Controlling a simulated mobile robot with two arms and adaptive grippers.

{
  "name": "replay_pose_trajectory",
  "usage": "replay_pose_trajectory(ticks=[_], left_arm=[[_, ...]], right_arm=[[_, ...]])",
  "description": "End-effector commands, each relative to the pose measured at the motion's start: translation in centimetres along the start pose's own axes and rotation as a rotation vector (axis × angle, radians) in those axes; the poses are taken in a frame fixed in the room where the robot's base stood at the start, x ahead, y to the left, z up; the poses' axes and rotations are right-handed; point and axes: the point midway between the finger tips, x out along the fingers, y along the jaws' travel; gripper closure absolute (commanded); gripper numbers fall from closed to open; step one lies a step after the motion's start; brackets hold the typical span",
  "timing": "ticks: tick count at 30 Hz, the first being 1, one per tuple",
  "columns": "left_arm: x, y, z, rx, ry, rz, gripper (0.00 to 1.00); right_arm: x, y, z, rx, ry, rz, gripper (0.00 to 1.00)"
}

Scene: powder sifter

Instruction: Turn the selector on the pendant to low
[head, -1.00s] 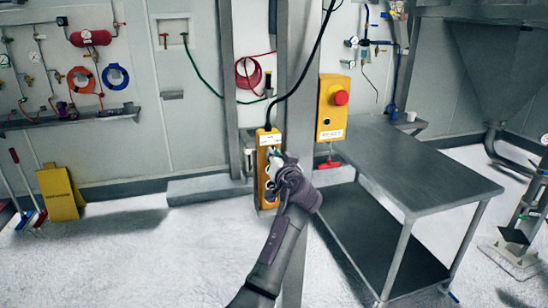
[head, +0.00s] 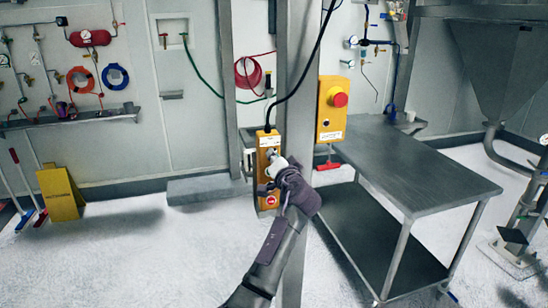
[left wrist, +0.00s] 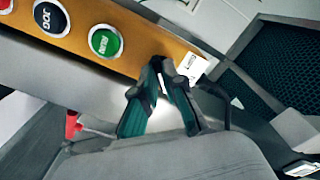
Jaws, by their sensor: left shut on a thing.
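The yellow pendant (head: 268,141) hangs upright against the grey post on a black cable. In the left wrist view the pendant (left wrist: 141,40) crosses the top at a slant, with a black JOG button (left wrist: 50,17), a green RUN button (left wrist: 105,41) and a white label (left wrist: 190,67). My left gripper (head: 268,168) is at the pendant's front. Its fingertips (left wrist: 163,68) are close together on the pendant face between RUN and the label, shut on the selector. The fingers hide the selector, so its setting cannot be read. My right gripper is not in view.
A yellow box with a red emergency button (head: 340,99) is on the post right of the pendant. A grey steel table (head: 425,175) stands to the right. A yellow floor sign (head: 61,192) stands at the left.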

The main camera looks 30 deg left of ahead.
Motion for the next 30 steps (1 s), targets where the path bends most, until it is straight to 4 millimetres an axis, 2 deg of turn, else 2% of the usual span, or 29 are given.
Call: replay_pose_trajectory(ticks=[7, 8, 12, 23, 26, 30], left_arm=[[0.0, -0.2, -0.2, -0.001, 0.005, -0.003, 1.0], [0.0, -0.2, -0.2, -0.001, 0.006, -0.003, 0.85], [0.0, -0.1, -0.2, -0.001, 0.004, -0.002, 0.65], [-0.4, 0.0, -0.1, -0.001, 0.002, 0.0, 0.65], [-1.6, 0.1, -0.1, -0.001, 0.004, 0.001, 0.65], [-4.5, 0.1, -0.1, -0.002, 0.004, 0.002, 0.65]], right_arm=[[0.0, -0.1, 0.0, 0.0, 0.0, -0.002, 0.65], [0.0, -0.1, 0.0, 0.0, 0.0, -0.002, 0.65], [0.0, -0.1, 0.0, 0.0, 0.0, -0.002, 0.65], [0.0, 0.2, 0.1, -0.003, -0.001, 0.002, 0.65], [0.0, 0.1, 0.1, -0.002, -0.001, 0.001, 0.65], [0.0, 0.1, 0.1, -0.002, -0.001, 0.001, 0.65]])
